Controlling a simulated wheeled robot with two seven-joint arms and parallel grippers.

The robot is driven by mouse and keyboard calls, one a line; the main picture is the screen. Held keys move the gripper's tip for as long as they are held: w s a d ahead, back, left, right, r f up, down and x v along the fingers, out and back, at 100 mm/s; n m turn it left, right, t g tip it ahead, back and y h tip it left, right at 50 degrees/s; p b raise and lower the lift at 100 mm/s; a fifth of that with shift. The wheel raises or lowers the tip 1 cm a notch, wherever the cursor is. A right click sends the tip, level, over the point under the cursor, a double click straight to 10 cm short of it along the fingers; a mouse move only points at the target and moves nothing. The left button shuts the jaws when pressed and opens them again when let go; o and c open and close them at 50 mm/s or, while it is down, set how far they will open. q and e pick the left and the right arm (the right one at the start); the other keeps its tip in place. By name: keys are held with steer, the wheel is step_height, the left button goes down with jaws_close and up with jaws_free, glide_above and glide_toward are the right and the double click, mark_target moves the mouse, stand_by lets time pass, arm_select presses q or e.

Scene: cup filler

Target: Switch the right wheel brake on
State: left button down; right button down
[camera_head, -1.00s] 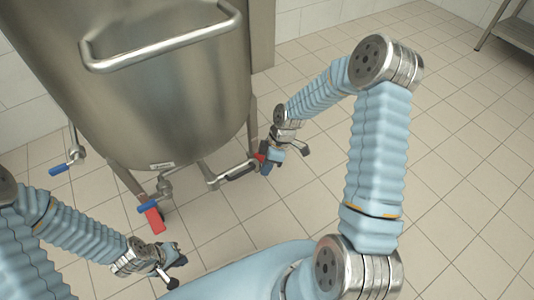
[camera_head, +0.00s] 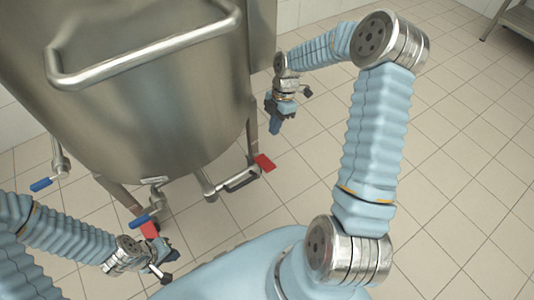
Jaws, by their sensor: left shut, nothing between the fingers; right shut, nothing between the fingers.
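The right wheel brake is a red pedal (camera_head: 265,162) at the foot of the steel vat's right leg, in full view. My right gripper (camera_head: 274,125) is shut and empty. It hangs above and beyond the pedal, near the right leg, with a visible gap to it. My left gripper (camera_head: 167,265) is shut and empty, low in front of that left pedal. Whether either pedal is pressed down is hard to tell.
The large steel vat (camera_head: 150,110) fills the upper left, with a bar handle (camera_head: 140,62).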

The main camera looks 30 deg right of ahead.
steer(key=b, duration=0.2)
glide_above(274, 169)
steer(key=w, duration=0.3)
step_height(274, 169, down, 12)
steer(key=shift+s+f, duration=0.1)
steer(key=shift+s, duration=0.05)
steer(key=shift+s+f, duration=0.2)
steer(key=shift+f, duration=0.35)
steer(key=shift+s+f+b, duration=0.45)
steer(key=shift+f+b, duration=0.15)
steer(key=shift+f, duration=0.15)
steer(key=shift+s+f+b, duration=0.4)
steer(key=shift+f+b, duration=0.2)
steer(key=shift+f, duration=0.15)
steer(key=shift+s+d+f+t+b, duration=0.1)
steer(key=shift+s+f+t+b, duration=0.2)
steer(key=shift+f+t+b, duration=0.4)
steer(key=shift+s+f+b, duration=0.15)
steer(key=shift+f+b, duration=0.4)
steer(key=shift+f, duration=0.75)
